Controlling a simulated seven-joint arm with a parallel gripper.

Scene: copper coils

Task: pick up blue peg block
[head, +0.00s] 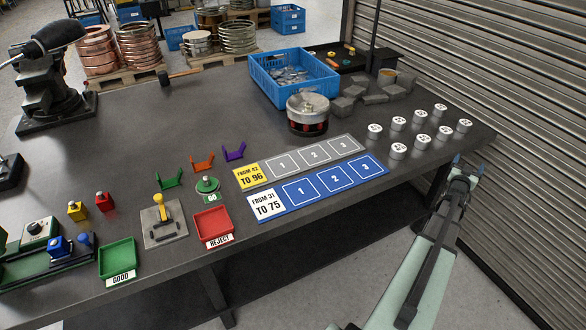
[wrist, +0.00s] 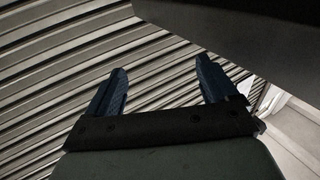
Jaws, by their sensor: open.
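A blue block with a rounded peg-like top (head: 58,246) sits at the table's far left, at the green fixture. A second small blue rounded piece (head: 85,240) is right beside it; whether it is a separate part is too small to tell. My gripper (head: 468,164) is far away, off the table's right edge near the shutter wall. It is open and empty. In the wrist view its two blue fingers (wrist: 160,75) are spread apart with only the ribbed shutter between them. The blue block does not show in the wrist view.
A yellow block (head: 77,211) and a red block (head: 104,201) stand behind the blue pieces. A green GOOD tray (head: 118,260) and red REJECT tray (head: 212,226) lie to the right. Several numbered weights (head: 398,150), a metal pot (head: 308,112) and a blue crate (head: 318,94) occupy the right side.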

